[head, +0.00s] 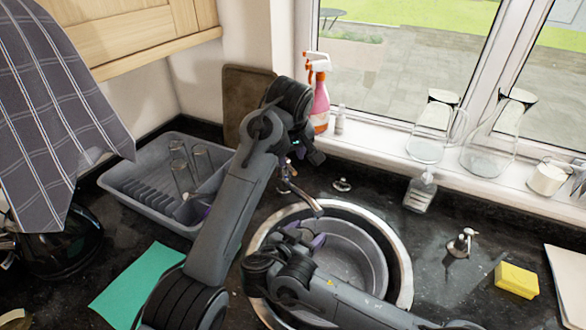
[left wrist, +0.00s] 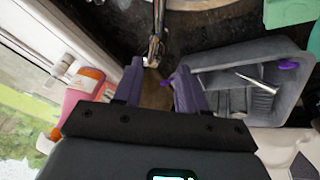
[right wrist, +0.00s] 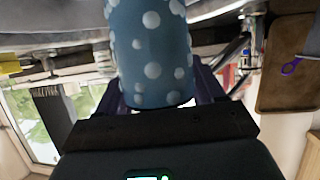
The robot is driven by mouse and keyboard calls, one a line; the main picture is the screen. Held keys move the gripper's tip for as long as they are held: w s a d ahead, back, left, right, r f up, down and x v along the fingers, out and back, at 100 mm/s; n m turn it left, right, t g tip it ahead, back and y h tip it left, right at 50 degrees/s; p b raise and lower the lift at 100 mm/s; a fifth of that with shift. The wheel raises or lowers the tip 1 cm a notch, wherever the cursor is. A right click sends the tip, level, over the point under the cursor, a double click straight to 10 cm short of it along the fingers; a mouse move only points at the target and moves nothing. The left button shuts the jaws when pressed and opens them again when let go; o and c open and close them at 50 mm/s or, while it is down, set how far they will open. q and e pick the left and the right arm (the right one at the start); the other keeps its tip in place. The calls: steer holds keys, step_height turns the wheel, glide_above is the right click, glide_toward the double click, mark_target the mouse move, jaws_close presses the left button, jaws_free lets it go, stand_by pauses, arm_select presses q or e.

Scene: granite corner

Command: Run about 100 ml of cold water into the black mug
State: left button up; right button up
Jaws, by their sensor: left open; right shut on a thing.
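My right gripper (head: 304,236) is low over the sink basin (head: 362,262). In the right wrist view it is shut on a blue cylindrical vessel with white dots (right wrist: 152,52); its handle and opening are not clear, and my gripper hides it in the head view. I cannot make out a black mug. The metal tap (head: 305,196) stands behind the sink, its spout reaching over the rim. My left gripper (head: 300,150) is open above the tap's base. In the left wrist view the tap (left wrist: 156,42) lies just beyond its fingertips; I cannot tell whether they touch.
A grey dish rack (head: 140,196) with glasses stands left of the sink. A pink spray bottle (head: 320,103) and glass vessels line the windowsill. A soap bottle (head: 420,192), a dispenser (head: 461,243) and a yellow sponge (head: 517,279) are to the right. A green cloth (head: 138,286) lies front left.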

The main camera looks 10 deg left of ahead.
mark_target(293, 170)
arm_select(q)
steer(key=x, duration=0.6)
steer(key=w+x, duration=0.1)
steer(key=x, duration=0.3)
steer(key=shift+d+r, duration=0.15)
steer(key=shift+d, duration=0.1)
steer(key=shift+c, duration=0.3)
jaws_close()
